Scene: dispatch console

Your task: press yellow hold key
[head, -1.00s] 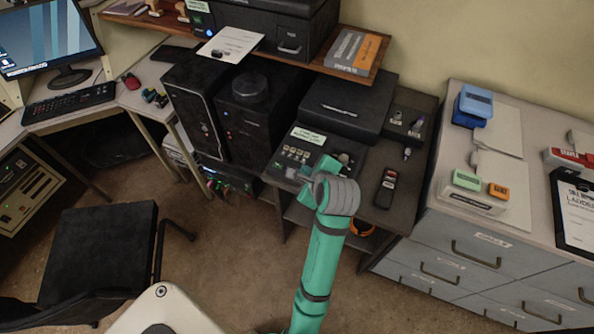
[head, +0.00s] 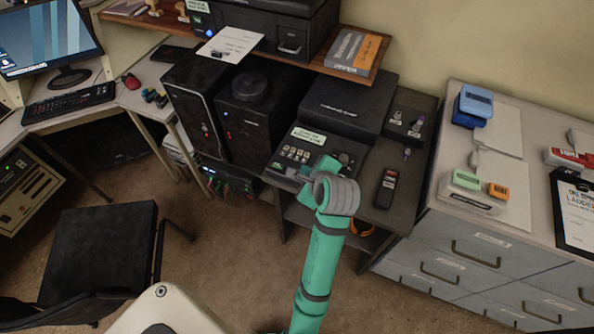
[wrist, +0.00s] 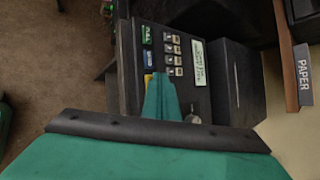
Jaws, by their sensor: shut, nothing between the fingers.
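The console (head: 305,152) is a dark panel with keys and a pale display, on the dark desk. In the wrist view the panel (wrist: 200,103) shows a green key (wrist: 147,35), a blue key (wrist: 148,57) and, below them, the yellow key (wrist: 147,78), partly covered. My gripper (wrist: 158,77) is shut and empty, its teal fingertips over the panel right beside the yellow key. I cannot tell whether the tips touch the key. In the head view my arm hides the fingertips and the yellow key.
Rows of small grey keys (wrist: 172,49) lie close to the fingertips. A black handset (head: 385,187) lies right of the console, and a black box (head: 345,106) stands behind it. Dark computer towers (head: 196,103) stand to the left. A grey drawer cabinet (head: 475,255) is at the right.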

